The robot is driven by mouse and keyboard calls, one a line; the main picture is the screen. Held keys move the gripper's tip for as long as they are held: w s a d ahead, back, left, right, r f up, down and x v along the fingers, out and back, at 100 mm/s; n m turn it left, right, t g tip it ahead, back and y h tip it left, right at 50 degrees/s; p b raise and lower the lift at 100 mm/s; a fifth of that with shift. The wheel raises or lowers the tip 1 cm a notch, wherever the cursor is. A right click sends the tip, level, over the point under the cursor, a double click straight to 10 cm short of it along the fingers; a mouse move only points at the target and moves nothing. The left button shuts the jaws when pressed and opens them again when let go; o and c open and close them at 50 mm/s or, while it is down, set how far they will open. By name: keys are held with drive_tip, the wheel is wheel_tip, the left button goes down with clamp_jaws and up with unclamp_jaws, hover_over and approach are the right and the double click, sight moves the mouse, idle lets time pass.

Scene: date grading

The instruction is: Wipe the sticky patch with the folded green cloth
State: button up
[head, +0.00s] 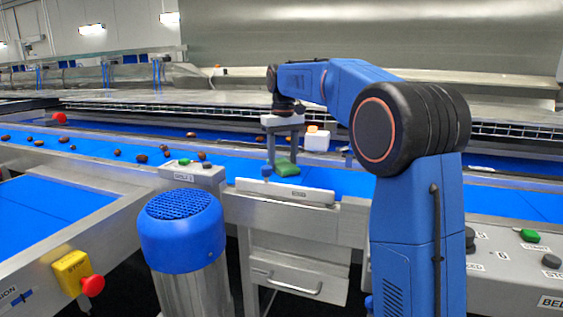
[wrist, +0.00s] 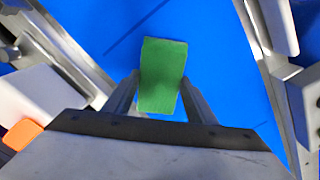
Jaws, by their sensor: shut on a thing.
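The folded green cloth (wrist: 163,72) is between the fingers of my gripper (wrist: 160,90) in the wrist view, over the blue belt (wrist: 215,50). In the head view my gripper (head: 285,160) points down at the belt, with the green cloth (head: 287,169) at its fingertips. The gripper is shut on the cloth. The cloth is at or just above the belt surface; I cannot tell whether it touches. I cannot make out the sticky patch in either view.
A white box with an orange top (head: 316,140) stands right of my gripper. A metal guard (head: 285,191) with a blue knob runs along the belt's near edge. Several brown dates (head: 142,158) lie on the belt to the left. A control box (head: 192,174) with a green button stands nearby.

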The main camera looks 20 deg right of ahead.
sight(280, 167)
drive_tip(key=shift+s, duration=0.15)
drive_tip(key=shift+s+a, duration=0.9)
drive_tip(key=shift+s, duration=0.25)
drive_tip(key=shift+s+a+f, duration=0.1)
drive_tip(key=shift+s+a, duration=0.55)
drive_tip(key=shift+s, duration=0.2)
drive_tip(key=shift+s+a+f, duration=0.1)
drive_tip(key=shift+s+a, duration=0.5)
drive_tip(key=shift+s, duration=0.25)
drive_tip(key=shift+s+a+r, duration=0.1)
drive_tip(key=shift+s+a, duration=0.4)
drive_tip(key=shift+s, duration=0.2)
drive_tip(key=shift+s+a+r, duration=0.1)
drive_tip(key=shift+s+a, duration=0.4)
drive_tip(key=shift+s, duration=0.2)
drive_tip(key=shift+w+r, duration=0.1)
drive_tip(key=shift+r, duration=2.7)
drive_tip(key=c, duration=0.4)
drive_tip(key=shift+r, duration=0.3)
drive_tip(key=shift+c, duration=0.3)
